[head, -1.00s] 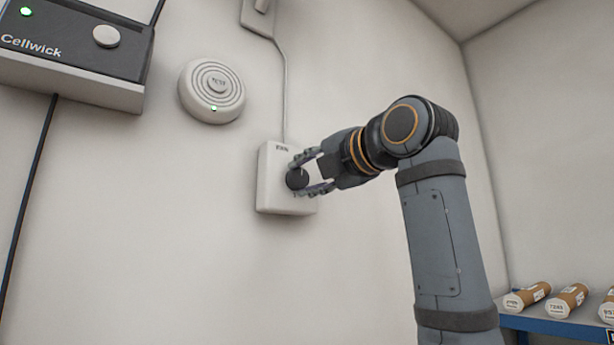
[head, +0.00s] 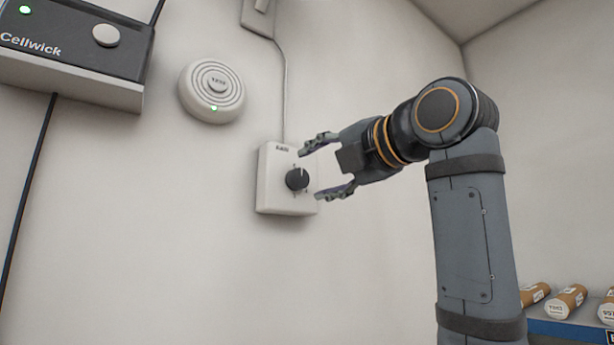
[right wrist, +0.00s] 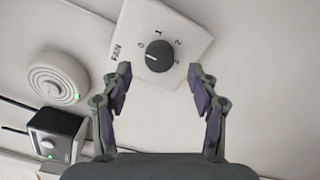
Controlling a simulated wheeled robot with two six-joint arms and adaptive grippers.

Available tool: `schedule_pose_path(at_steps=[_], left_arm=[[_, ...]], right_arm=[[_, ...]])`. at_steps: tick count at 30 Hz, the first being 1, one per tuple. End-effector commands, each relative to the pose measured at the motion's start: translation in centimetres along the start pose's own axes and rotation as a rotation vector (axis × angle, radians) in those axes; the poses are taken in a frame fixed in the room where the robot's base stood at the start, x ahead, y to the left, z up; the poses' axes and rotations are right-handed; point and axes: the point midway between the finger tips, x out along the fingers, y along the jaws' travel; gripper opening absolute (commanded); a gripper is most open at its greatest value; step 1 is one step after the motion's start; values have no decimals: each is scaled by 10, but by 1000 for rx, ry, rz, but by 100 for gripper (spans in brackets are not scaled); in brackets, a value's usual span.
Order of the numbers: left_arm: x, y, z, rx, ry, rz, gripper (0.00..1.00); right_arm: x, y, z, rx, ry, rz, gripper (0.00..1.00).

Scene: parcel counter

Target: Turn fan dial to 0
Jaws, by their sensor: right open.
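The fan dial (head: 297,179) is a round black knob on a white wall box (head: 272,203). In the head view its pale pointer mark points nearly straight up. In the right wrist view the dial (right wrist: 160,56) has printed numbers around it, with 0 at its upper left and 1 above. My left gripper is not in view.
A round white disc unit (head: 212,91) with a green light is on the wall, upper left of the box. A dark Cellwick unit (head: 75,50) is farther left. A cable runs up from the box to a plate (head: 258,18). A blue-edged shelf (head: 565,330) holds cardboard tubes.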

Motion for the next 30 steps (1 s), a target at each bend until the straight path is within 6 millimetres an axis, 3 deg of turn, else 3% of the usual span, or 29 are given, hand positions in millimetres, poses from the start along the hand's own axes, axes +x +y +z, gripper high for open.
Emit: schedule_pose_path(at_steps=[3, 10, 15, 30], left_arm=[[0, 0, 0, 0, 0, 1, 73], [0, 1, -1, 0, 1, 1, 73], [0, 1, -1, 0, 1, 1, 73], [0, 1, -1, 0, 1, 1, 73]], right_arm=[[-31, 1, 1, -2, -5, 3, 60], [-71, 0, 0, -2, -2, 1, 60], [-79, 0, 0, -1, 0, -1, 60], [-78, -2, 0, 4, 0, -3, 60]])
